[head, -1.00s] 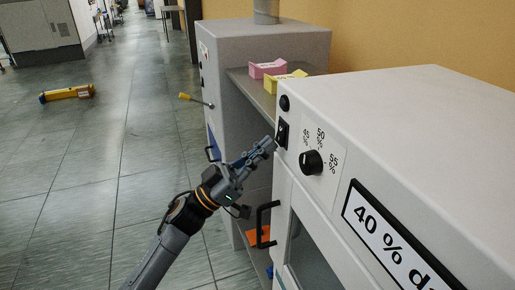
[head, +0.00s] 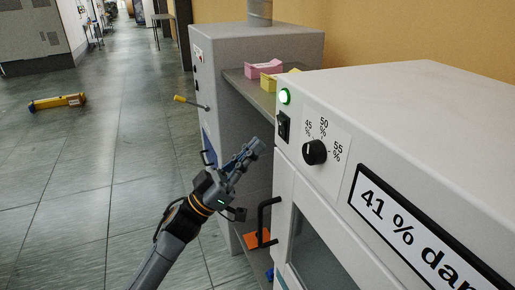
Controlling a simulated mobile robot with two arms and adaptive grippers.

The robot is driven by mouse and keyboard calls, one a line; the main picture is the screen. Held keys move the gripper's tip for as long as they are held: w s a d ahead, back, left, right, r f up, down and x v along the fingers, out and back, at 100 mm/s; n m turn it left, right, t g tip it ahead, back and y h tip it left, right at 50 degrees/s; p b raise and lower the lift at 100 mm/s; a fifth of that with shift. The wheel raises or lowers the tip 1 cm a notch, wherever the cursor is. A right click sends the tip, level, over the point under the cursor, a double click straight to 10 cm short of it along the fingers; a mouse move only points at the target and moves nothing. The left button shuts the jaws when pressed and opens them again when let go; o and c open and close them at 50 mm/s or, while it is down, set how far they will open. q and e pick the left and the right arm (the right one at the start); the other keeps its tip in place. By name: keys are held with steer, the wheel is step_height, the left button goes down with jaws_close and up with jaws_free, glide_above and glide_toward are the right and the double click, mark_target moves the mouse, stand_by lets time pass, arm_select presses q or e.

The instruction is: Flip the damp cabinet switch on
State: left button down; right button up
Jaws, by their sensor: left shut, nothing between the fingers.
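The damp cabinet (head: 420,100) is the light grey box at the right. Its black rocker switch (head: 283,126) is on the front panel, below a round lamp (head: 285,96) that glows green. A black dial (head: 314,152) beside the switch has marks 45, 50 and 55 %. The display label (head: 400,220) reads "41 % da…", cut off by the frame. My left gripper (head: 256,147) is shut and empty, left of the switch and a little below it, apparently clear of it. My right gripper is not in view.
A black door handle (head: 264,222) sticks out below the switch. A grey cabinet (head: 230,55) with a yellow-handled lever (head: 190,101) stands behind. Pink (head: 264,68) and yellow (head: 272,84) holders sit on a shelf between. A yellow tool (head: 57,102) lies on the open floor at left.

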arm_select(q)
steer(key=d+f+b+v, duration=0.1)
steer(key=b+v, duration=0.2)
steer(key=v, duration=0.7)
steer(key=shift+w, duration=0.2)
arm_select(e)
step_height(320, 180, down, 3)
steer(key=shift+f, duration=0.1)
arm_select(q)
steer(key=shift+f, duration=0.1)
